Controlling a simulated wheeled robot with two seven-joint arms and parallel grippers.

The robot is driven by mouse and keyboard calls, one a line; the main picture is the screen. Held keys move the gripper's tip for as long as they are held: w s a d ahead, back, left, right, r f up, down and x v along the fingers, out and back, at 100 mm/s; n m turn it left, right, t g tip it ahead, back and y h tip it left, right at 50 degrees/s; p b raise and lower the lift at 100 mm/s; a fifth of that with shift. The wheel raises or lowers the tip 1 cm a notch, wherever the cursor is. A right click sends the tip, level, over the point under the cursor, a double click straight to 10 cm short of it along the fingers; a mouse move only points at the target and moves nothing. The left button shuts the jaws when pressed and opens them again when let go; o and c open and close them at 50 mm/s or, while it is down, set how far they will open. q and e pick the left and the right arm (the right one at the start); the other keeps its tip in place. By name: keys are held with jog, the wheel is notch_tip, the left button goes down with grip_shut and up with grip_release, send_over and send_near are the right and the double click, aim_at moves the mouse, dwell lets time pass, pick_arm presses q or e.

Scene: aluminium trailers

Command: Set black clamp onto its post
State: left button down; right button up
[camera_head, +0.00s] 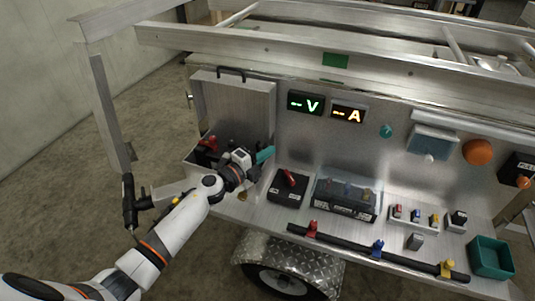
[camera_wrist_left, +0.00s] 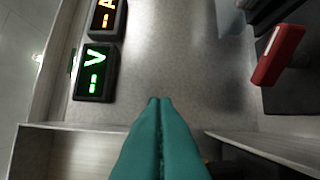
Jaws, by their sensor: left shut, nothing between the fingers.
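My left gripper (camera_head: 265,154) has teal fingers, shut and empty, in front of the metal panel; they also show in the left wrist view (camera_wrist_left: 160,110). The fingers are above the right side of an open metal box (camera_head: 233,100). A red and dark item (camera_head: 207,145) lies in that box; I cannot tell whether the black clamp is there, since my arm hides part of it. A dark battery-like case (camera_head: 345,198) stands to the right of the gripper. No post can be made out clearly. My right gripper is not in view.
A black box with a red lever (camera_head: 289,186) stands between the gripper and the case. A black bar (camera_head: 345,246) with coloured holders runs along the front edge. A teal bin (camera_head: 490,258) stands far right. Green V (camera_head: 306,103) and orange A (camera_head: 348,113) displays are on the panel.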

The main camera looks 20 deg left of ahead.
pick_arm(q)
jog(key=shift+a, duration=0.1)
jog(key=n, duration=0.1)
jog(key=a+n+t+b, duration=0.1)
jog(key=shift+a+r+n+b, duration=0.2)
jog(key=shift+a+n+b, duration=0.1)
jog(key=shift+n, duration=0.1)
jog(key=shift+a+r+t, duration=0.2)
jog(key=shift+a+t, duration=0.1)
jog(key=shift+a, duration=0.95)
